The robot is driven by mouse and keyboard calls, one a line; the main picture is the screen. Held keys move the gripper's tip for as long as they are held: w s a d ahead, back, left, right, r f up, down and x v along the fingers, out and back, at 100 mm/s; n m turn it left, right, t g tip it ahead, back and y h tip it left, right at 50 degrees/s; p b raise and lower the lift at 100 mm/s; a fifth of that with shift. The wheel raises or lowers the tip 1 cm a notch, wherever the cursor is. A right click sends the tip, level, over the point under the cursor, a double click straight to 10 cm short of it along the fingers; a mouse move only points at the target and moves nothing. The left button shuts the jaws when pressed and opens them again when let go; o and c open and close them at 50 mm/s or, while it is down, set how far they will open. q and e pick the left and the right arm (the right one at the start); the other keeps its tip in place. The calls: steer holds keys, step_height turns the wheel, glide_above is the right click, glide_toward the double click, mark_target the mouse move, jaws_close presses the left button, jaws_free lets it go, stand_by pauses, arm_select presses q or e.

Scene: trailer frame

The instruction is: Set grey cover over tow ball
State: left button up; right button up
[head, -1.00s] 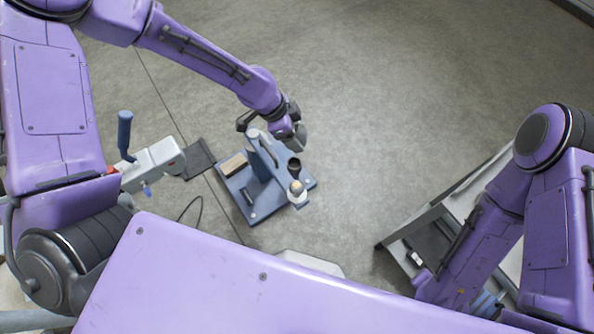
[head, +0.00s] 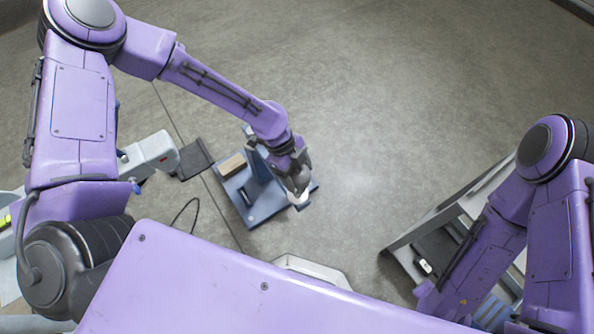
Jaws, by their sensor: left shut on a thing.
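My left gripper (head: 299,187) is shut on a small rounded grey thing, which looks like the grey cover (head: 298,181); the fingers hide much of it. It is at the right front corner of a blue stand (head: 240,205) on the floor. The tow ball is hidden beneath the gripper and cover. A pale round piece (head: 302,203) shows just below the fingers. I cannot tell whether the cover touches the ball or is held just above it. My right gripper is not in view.
The blue stand also carries a tan block (head: 231,164) and an upright blue plate, partly behind my left wrist. A grey coupling (head: 153,155) and a dark flat pad (head: 195,158) lie to the left. A grey-framed tray (head: 400,262) is at right. Floor between is clear.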

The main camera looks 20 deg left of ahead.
arm_select(q)
steer(key=shift+f+b, duration=2.4)
steer(key=shift+f, duration=0.1)
steer(key=shift+f+b, duration=0.55)
steer(key=shift+f, duration=0.45)
steer(key=o, duration=1.1)
steer(key=shift+c, duration=0.2)
steer(key=p+v, duration=0.3)
steer(key=v, duration=0.7)
steer(key=shift+r, duration=0.3)
steer(key=shift+a, duration=0.1)
